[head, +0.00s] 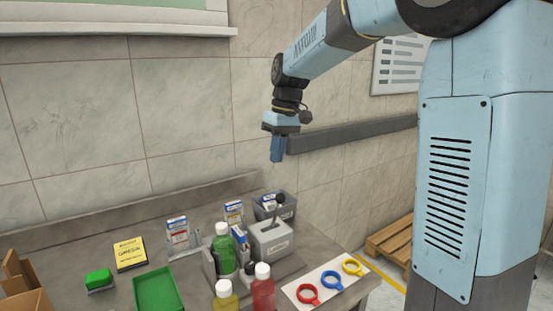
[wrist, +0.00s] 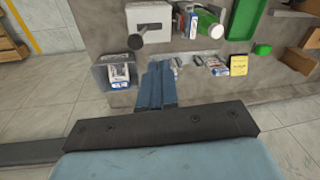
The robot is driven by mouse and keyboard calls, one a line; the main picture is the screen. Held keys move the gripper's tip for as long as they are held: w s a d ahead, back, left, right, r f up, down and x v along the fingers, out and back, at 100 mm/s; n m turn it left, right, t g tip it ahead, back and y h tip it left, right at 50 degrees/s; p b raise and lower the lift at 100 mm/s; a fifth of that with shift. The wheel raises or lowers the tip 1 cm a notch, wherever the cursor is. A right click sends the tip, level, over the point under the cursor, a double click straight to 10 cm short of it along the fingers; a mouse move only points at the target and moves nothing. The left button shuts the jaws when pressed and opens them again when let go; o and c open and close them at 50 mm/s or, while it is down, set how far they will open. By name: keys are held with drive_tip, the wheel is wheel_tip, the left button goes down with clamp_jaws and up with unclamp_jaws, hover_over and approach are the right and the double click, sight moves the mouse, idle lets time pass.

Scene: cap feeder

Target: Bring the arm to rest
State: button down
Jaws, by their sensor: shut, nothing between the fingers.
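My arm reaches over from the upper right in the head view and is light blue with dark joints. My gripper (head: 277,160) points down, shut and empty, in the air above the back of the table near the wall. In the wrist view my gripper's blue fingers (wrist: 157,66) are together with nothing between them. The grey cap feeder box (head: 271,241) with a dark lever (head: 279,203) stands on the table below and apart from the gripper. It also shows as a pale box in the wrist view (wrist: 160,17).
A grey bin (head: 287,208) with boxes stands behind the feeder. A green bottle (head: 223,247), yellow bottle (head: 226,298) and red bottle (head: 263,290) stand in front. A green tray (head: 158,290) lies left; a white board (head: 318,271) bears coloured rings. A dark wall rail (head: 350,134) runs behind my gripper.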

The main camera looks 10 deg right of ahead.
drive_tip(key=s+d+f+m+t+h, duration=0.1)
drive_tip(key=s+d, duration=0.5)
drive_tip(key=s, duration=0.7)
drive_tip(key=s+d+m+t, duration=0.4)
drive_tip(key=s+d+m, duration=0.1)
drive_tip(key=s, duration=0.8)
drive_tip(key=shift+s+d+f+m+t+h, duration=0.3)
drive_tip(key=shift+d+f+m+h, duration=0.1)
drive_tip(key=shift+d, duration=0.4)
